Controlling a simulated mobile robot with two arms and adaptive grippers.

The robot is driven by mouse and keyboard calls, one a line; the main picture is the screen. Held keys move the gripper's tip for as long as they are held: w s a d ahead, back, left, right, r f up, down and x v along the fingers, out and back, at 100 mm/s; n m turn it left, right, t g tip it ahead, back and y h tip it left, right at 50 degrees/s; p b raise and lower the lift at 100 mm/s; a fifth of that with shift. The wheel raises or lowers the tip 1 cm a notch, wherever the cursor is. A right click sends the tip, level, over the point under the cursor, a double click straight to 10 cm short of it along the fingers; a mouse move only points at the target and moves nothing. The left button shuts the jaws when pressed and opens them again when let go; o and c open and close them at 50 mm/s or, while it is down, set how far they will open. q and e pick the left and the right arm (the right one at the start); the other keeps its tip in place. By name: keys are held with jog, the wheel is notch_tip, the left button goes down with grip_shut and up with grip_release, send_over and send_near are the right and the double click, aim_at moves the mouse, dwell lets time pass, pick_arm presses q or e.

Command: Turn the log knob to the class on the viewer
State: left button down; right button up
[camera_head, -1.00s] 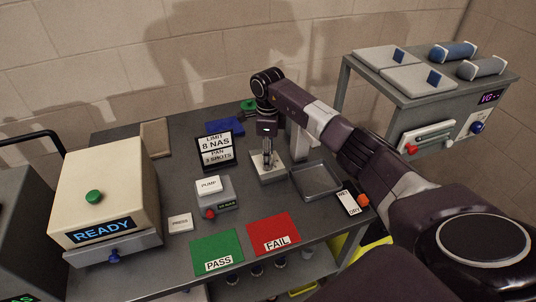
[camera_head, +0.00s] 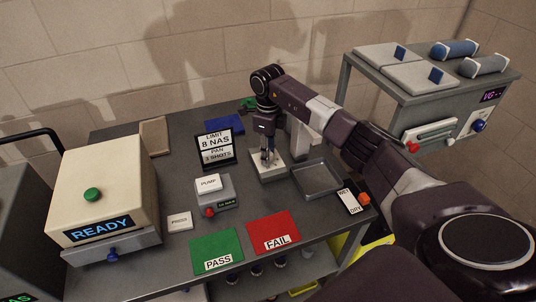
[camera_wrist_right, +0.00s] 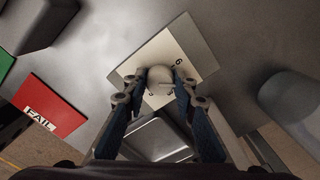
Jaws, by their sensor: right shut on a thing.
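A pale round knob (camera_wrist_right: 160,80) sits on a white square plate (camera_wrist_right: 190,42) with a few digits; a 6 is readable at its upper right in the right wrist view. I take it for the log knob. My right gripper (camera_wrist_right: 160,77) is shut on this knob, one finger on each side. In the head view my right gripper (camera_head: 268,158) points down at the plate (camera_head: 268,177), hiding the knob. The pale upright stand (camera_head: 300,140) behind it may be the viewer; no class is readable there. My left gripper is not in view.
A shallow grey tray (camera_head: 317,179) lies right of the plate. The pump box (camera_head: 214,190), green PASS card (camera_head: 216,252) and red FAIL card (camera_head: 273,232) lie left and in front. A limit sign (camera_head: 216,147) stands behind, and the READY machine (camera_head: 104,194) at left.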

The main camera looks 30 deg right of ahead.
jog(key=m, duration=0.3)
jog(key=shift+m+b, duration=0.3)
jog(key=shift+m, duration=0.1)
jog(key=m, duration=0.4)
jog(key=shift+d+r+m, duration=0.1)
jog(key=shift+m, duration=0.2)
jog(key=m, duration=0.8)
jog(key=m+p, duration=0.1)
jog(key=m, duration=0.2)
jog(key=shift+w+m, duration=0.1)
jog(key=shift+m, duration=0.3)
jog(key=m+p, duration=0.1)
jog(key=m, duration=0.2)
jog(key=shift+m, duration=0.3)
jog(key=m+p, duration=0.1)
jog(key=m, duration=0.3)
jog(key=shift+r, duration=0.1)
jog(key=shift+m+p, duration=0.9)
jog(key=shift+m, duration=1.1)
